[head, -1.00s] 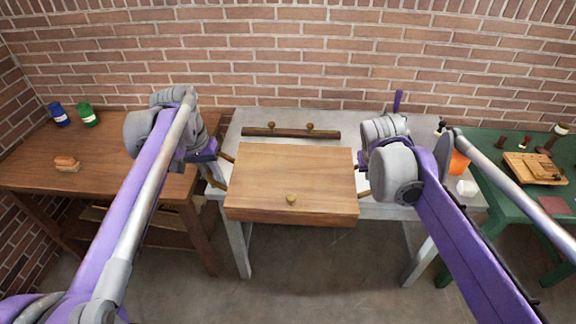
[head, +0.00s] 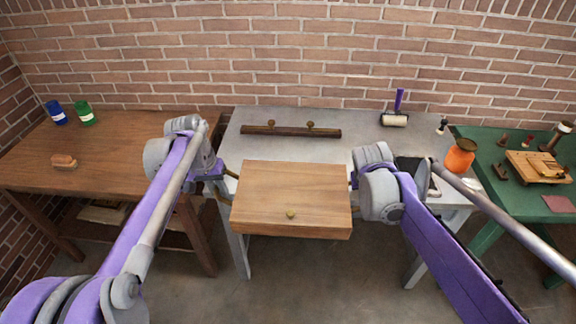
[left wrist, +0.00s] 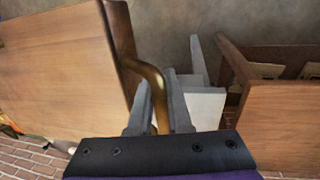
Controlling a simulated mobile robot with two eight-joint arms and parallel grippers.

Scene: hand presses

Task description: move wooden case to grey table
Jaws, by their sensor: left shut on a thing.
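The wooden case (head: 292,188), a flat box with a small brass knob on its front, is level between my two arms, at the front edge of the grey table (head: 350,138). Its front part reaches out past that edge; whether its back touches the table is unclear. My left gripper (head: 228,186) is shut on the brass handle on the case's left side. In the left wrist view the curved handle (left wrist: 152,80) runs between the fingers (left wrist: 158,98). My right gripper (head: 353,182) is at the case's right side, its fingers mostly hidden by its arm.
A dark bar with two knobs (head: 290,131) lies on the back of the grey table. A purple-handled roller (head: 395,120) is to its right. A brown table (head: 110,150) stands left, a green table (head: 490,180) right. An orange jar (head: 460,156) is near the right corner.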

